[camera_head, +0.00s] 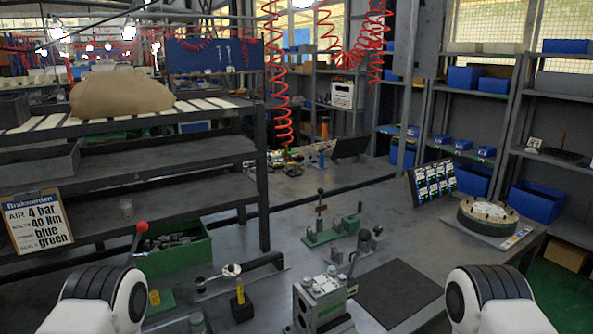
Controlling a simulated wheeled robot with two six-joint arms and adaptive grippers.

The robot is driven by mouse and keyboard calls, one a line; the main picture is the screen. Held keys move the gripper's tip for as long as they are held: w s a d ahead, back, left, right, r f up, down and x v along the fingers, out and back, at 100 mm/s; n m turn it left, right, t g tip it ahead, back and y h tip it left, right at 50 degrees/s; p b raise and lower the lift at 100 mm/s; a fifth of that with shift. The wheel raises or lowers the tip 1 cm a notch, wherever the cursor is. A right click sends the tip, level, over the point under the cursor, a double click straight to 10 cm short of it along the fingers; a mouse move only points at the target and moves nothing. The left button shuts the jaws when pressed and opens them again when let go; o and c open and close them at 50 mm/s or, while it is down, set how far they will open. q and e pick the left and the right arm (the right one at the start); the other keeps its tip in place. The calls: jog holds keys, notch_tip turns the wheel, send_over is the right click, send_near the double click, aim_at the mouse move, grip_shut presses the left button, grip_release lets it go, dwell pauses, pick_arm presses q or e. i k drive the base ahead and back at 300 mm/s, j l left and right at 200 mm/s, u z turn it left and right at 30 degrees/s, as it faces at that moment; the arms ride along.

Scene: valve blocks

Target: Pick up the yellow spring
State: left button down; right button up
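I cannot make out a yellow spring in the head view. Small yellow patches show on a black block (241,303) and on a green block (160,301) at the front of the bench, but neither can be told as a spring. A grey metal valve block (322,300) stands at the front middle of the bench. Only white and black links of my two arms show, at the lower left and lower right corners. Neither gripper is in view.
A green bin (176,255) of dark parts stands left. A green fixture (325,233) with levers stands mid-bench. A dark mat (396,293) lies empty right of the valve block. A round flange (488,214) lies far right. A sign (36,221) lists "blue" and "green".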

aim_at(155, 298)
jog(key=u, duration=0.9)
